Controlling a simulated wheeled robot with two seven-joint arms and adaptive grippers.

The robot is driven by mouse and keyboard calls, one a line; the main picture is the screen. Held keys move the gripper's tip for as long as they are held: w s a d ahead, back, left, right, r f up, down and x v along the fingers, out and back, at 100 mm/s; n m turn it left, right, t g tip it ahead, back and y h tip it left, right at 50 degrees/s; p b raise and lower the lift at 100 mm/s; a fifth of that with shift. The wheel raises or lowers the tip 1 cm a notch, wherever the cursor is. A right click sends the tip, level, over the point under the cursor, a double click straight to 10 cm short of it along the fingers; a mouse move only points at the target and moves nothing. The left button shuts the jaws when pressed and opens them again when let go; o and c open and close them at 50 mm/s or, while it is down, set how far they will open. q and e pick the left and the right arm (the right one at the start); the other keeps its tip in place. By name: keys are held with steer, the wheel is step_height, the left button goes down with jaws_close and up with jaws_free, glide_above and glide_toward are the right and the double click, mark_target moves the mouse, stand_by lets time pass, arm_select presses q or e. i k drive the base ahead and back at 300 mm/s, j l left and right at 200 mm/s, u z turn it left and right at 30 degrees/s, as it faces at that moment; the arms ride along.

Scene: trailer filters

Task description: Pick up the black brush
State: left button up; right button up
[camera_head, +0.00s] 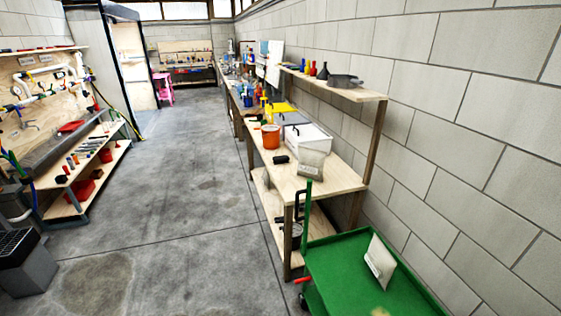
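A small black object (281,160) lies on the near part of the wooden workbench (340,180), close to the bench's left edge and in front of an orange bucket (270,137). It may be the black brush, but it is too small to tell for sure. Neither my left nor my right gripper shows in the head view.
A green cart (345,262) with a pale bag (380,262) stands at the lower right, against the bench's near end. A beige bag (311,163) and white box (306,141) stand on the bench. Low shelves (95,165) line the left. The concrete aisle (170,190) between is clear.

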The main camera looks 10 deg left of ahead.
mark_target(279, 159)
steer(key=i+j+z, duration=0.1)
steer(key=j, duration=0.25)
steer(key=i+j, duration=0.1)
steer(key=j, duration=0.3)
steer(key=i+j+z, duration=0.1)
steer(key=j, duration=0.2)
steer(key=i+j+z, duration=0.2)
steer(key=j, duration=0.4)
steer(key=i+j+z, duration=0.1)
steer(key=i+j, duration=0.2)
steer(key=i+j+z, duration=0.1)
steer(key=i+j, duration=0.2)
steer(key=j, duration=0.2)
